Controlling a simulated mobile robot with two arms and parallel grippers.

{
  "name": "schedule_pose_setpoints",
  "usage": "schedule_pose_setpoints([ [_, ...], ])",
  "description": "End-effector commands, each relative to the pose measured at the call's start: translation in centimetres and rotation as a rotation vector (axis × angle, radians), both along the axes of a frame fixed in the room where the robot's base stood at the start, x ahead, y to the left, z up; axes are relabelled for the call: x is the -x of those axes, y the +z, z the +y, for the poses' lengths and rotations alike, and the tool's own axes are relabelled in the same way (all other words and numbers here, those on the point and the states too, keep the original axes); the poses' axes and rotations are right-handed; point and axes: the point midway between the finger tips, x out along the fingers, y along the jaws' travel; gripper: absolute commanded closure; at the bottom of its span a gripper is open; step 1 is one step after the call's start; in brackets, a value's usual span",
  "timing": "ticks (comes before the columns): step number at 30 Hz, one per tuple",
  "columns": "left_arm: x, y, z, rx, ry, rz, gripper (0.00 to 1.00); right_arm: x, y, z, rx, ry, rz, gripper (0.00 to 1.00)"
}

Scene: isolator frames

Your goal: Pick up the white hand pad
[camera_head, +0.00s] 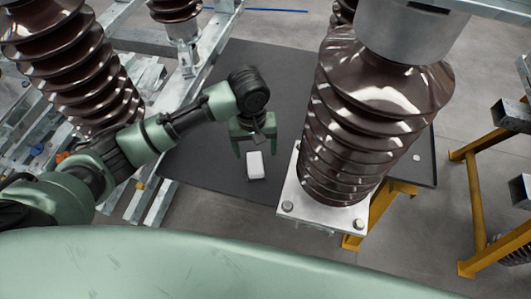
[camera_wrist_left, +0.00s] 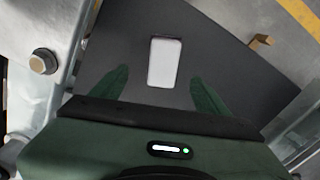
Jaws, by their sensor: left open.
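The white hand pad (camera_head: 255,166) is a small white block lying on a dark grey mat (camera_head: 200,164). My left gripper (camera_head: 254,153) is open, its two green fingers reaching down toward the pad from above and behind it. In the left wrist view the pad (camera_wrist_left: 165,63) shows ahead of and centred between the green fingertips (camera_wrist_left: 158,82), with nothing held. The gap in height between fingers and pad cannot be told for sure. My right gripper is not in view.
A large brown ribbed insulator (camera_head: 360,120) on a bolted metal base (camera_head: 290,208) stands close to the right of the pad. More insulators (camera_head: 70,60) and metal frames stand at the left. A yellow frame (camera_head: 475,200) is at the right. The mat around the pad is mostly bare.

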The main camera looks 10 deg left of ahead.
Motion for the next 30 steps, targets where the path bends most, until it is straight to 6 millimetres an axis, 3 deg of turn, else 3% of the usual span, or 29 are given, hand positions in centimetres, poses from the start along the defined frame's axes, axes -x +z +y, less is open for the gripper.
schedule_pose_setpoints([
  [5, -0.5, -0.6, 0.9, -0.027, 0.045, 0.015, 0.25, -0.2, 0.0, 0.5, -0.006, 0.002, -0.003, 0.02],
  [19, -0.7, -6.7, 0.9, -0.024, 0.042, 0.013, 0.25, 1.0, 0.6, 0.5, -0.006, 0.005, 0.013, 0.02],
  [28, -0.8, -7.4, 0.9, -0.023, 0.040, 0.011, 0.25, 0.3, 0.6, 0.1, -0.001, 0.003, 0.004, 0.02],
  [29, -0.8, -7.4, 0.9, -0.023, 0.040, 0.011, 0.27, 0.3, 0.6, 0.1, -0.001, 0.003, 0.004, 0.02],
  [30, -0.8, -7.4, 0.9, -0.023, 0.040, 0.011, 0.38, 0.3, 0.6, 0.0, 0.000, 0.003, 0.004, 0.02],
])
